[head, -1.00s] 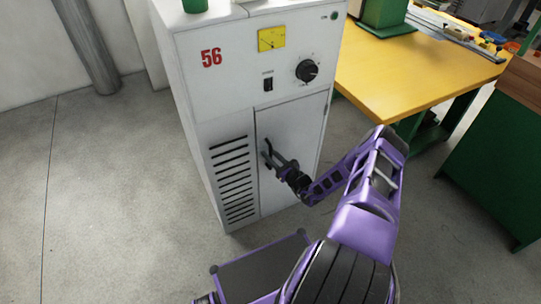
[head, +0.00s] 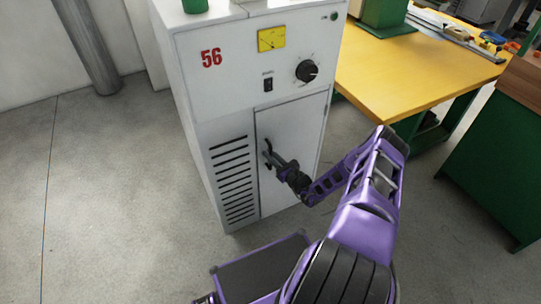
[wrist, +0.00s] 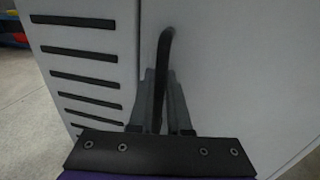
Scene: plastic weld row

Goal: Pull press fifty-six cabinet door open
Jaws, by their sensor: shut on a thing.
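The press cabinet (head: 205,85), marked with a red 56, stands upright in the head view. Its white door (head: 300,130) is on the lower right of the front and looks closed, flush with the frame as far as I can tell. A dark bar handle (head: 267,146) is on the door's left side; it also shows in the wrist view (wrist: 165,45). My gripper (head: 270,160) is at the handle. In the wrist view its two grey fingers (wrist: 160,100) stand on either side of the handle bar and are shut on it. The lower handle is hidden between the fingers.
Dark vent slots (head: 234,180) lie left of the door. A yellow-topped table (head: 400,75) stands close on the right, and a green cabinet (head: 495,160) is farther right. The grey floor (head: 110,200) is clear on the left.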

